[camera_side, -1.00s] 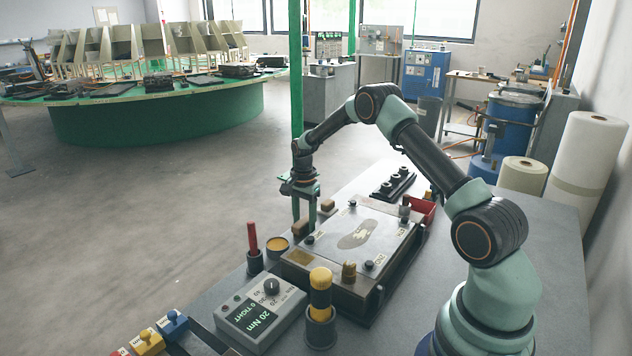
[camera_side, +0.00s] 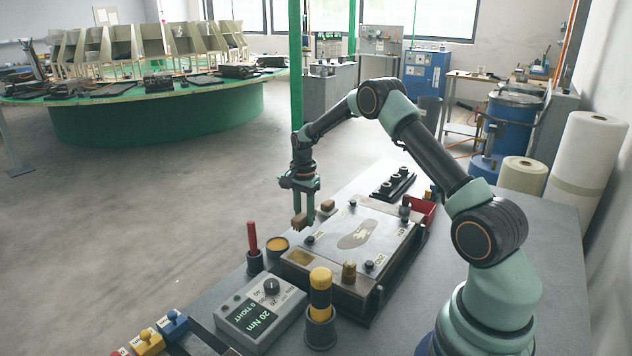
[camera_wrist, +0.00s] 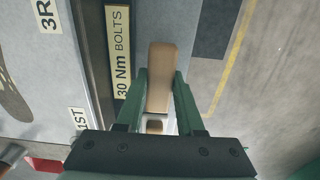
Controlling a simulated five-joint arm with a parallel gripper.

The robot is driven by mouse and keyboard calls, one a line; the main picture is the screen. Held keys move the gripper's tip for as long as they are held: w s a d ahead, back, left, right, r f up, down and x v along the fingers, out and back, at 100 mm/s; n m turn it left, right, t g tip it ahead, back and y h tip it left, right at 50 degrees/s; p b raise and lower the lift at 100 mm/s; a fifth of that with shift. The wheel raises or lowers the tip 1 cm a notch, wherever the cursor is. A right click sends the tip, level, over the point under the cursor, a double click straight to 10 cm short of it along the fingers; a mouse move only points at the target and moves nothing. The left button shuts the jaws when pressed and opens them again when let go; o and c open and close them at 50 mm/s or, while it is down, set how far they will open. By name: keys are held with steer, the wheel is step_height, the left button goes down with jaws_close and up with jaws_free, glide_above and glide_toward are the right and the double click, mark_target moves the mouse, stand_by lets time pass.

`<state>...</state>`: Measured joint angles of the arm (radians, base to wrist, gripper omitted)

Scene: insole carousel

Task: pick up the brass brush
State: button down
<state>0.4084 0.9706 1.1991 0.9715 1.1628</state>
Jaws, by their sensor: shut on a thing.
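The brush (camera_side: 299,223), a tan wooden-backed block, is held between the fingers of my gripper (camera_side: 302,212), at the far left edge of the plate fixture. In the wrist view its long tan back (camera_wrist: 160,62) lies between the two green fingers of my gripper (camera_wrist: 160,92), which are shut on it. Its bristles are hidden, so I cannot see the brass.
The plate fixture (camera_side: 325,262) with an insole outline is close to my gripper.

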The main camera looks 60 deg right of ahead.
mark_target(304, 213)
step_height(304, 213, up, 18)
stand_by(0.3)
